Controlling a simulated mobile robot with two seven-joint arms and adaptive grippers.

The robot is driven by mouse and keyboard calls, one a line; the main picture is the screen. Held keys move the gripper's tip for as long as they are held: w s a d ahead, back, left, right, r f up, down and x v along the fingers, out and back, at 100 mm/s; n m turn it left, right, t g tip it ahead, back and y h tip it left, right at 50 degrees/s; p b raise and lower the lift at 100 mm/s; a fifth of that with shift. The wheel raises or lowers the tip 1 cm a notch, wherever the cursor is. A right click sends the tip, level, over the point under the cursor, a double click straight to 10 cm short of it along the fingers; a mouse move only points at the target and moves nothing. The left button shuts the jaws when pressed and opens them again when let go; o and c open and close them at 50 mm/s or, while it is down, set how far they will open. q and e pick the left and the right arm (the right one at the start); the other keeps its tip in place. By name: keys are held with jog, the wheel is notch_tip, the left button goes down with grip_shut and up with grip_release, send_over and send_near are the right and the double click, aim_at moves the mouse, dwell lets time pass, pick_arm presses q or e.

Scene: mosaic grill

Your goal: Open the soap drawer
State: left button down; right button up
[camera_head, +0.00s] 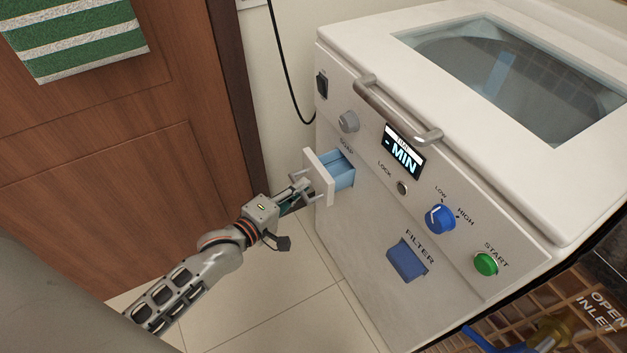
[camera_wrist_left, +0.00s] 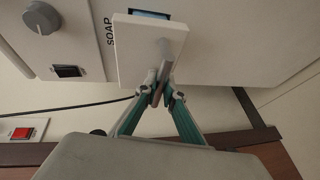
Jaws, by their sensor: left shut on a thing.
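The soap drawer (camera_head: 319,178) is on the front of the white washing machine, below the SOAP label. It is pulled partly out, and its blue inside (camera_head: 341,170) shows behind the white front panel. My left gripper (camera_head: 305,190) is at the drawer's front. In the left wrist view, the left gripper (camera_wrist_left: 161,90) has its fingers closed on the drawer's grey handle (camera_wrist_left: 164,66), and the white drawer front (camera_wrist_left: 135,48) stands just beyond them. My right gripper is not in view.
The machine's front carries a grey knob (camera_head: 349,122), a MIN display (camera_head: 404,151), a blue dial (camera_head: 440,219), a blue filter flap (camera_head: 406,261) and a green start button (camera_head: 486,264). A wooden door (camera_head: 110,150) stands at the left. Tiled floor (camera_head: 280,300) is free below.

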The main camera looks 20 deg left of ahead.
pick_arm(q)
jog(key=s+a, duration=0.2)
jog(key=shift+s+p, duration=0.3)
jog(key=shift+p, duration=0.05)
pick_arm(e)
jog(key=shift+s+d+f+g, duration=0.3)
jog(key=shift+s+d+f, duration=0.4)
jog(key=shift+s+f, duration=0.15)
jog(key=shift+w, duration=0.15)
pick_arm(q)
jog(key=c, duration=2.1)
grip_release()
jog(key=shift+c, duration=0.2)
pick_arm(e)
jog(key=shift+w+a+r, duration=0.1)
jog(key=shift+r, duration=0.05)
pick_arm(q)
jog(key=v, duration=1.2)
